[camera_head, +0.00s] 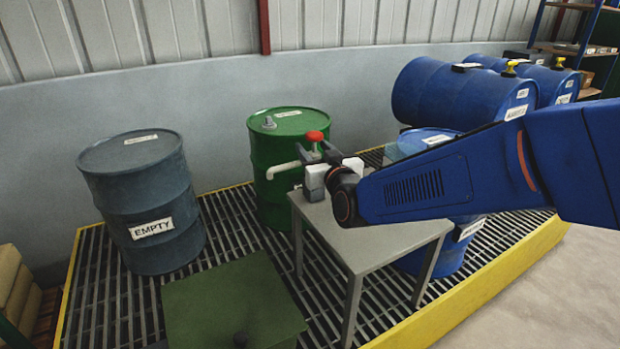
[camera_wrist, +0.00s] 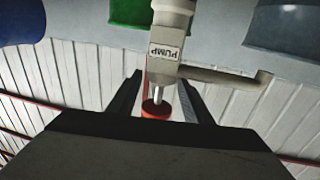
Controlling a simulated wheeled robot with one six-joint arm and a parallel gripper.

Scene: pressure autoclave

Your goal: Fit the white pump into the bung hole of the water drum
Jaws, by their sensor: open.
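The white pump has a red knob (camera_head: 314,136) and a pale spout (camera_head: 283,170) that points left in the head view. Its body is mostly hidden behind my gripper (camera_head: 313,157), at the grey table's far left corner. In the wrist view the pump (camera_wrist: 165,50) appears upside down, with a "PUMP" label. The open fingers of my gripper (camera_wrist: 158,95) stand on either side of its line, near the thin rod and red knob. I cannot tell whether they touch it.
A green drum (camera_head: 270,150) with a fitting on top stands behind the table (camera_head: 345,235). A blue drum (camera_head: 425,262) stands right of it, partly behind my arm. A grey drum (camera_head: 150,190) marked "EMPTY" stands left. Blue drums (camera_head: 440,95) lie at the back right.

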